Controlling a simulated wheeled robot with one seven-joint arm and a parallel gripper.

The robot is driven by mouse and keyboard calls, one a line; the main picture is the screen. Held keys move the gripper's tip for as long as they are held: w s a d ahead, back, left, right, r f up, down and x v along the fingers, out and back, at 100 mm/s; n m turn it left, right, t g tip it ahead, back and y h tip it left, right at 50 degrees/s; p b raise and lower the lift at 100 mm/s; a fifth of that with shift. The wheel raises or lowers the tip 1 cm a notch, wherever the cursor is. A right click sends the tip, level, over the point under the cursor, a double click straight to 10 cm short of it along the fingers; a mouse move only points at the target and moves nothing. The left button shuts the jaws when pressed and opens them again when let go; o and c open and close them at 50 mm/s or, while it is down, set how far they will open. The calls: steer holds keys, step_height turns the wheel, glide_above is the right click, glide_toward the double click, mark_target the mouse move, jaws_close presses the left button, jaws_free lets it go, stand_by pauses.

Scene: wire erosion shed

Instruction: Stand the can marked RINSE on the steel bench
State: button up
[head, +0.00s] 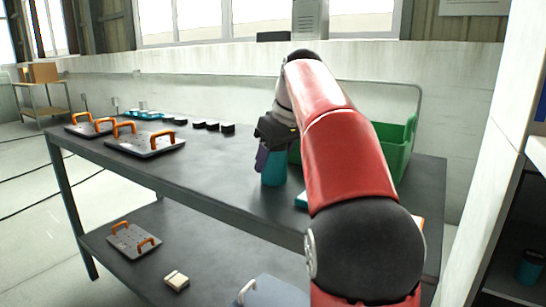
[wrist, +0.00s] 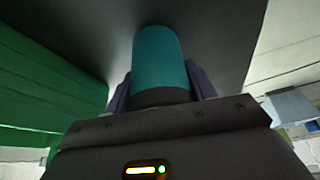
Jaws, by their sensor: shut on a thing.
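A teal can (head: 274,170) is in my gripper (head: 266,152), over the dark top of the steel bench (head: 225,172). In the wrist view the teal can (wrist: 160,60) sits between the two purple fingers (wrist: 160,88), which are shut on it from both sides. In the head view the can looks upright, with its lower end at or just above the bench top; I cannot tell whether it touches. No marking is readable on it. My red arm hides part of the bench behind it.
A green crate (head: 398,150) stands on the bench just right of the can, partly behind my arm. Grey plates with orange handles (head: 145,143) and several small black blocks (head: 212,126) lie to the left. Another teal can (head: 530,266) stands on a shelf at lower right.

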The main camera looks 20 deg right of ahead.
steer(key=shift+f, duration=0.15)
steer(key=o, duration=1.2)
steer(key=p+v, duration=0.2)
steer(key=v, duration=0.5)
steer(key=shift+s+r, duration=0.15)
steer(key=shift+r, duration=0.2)
steer(key=shift+s, duration=0.1)
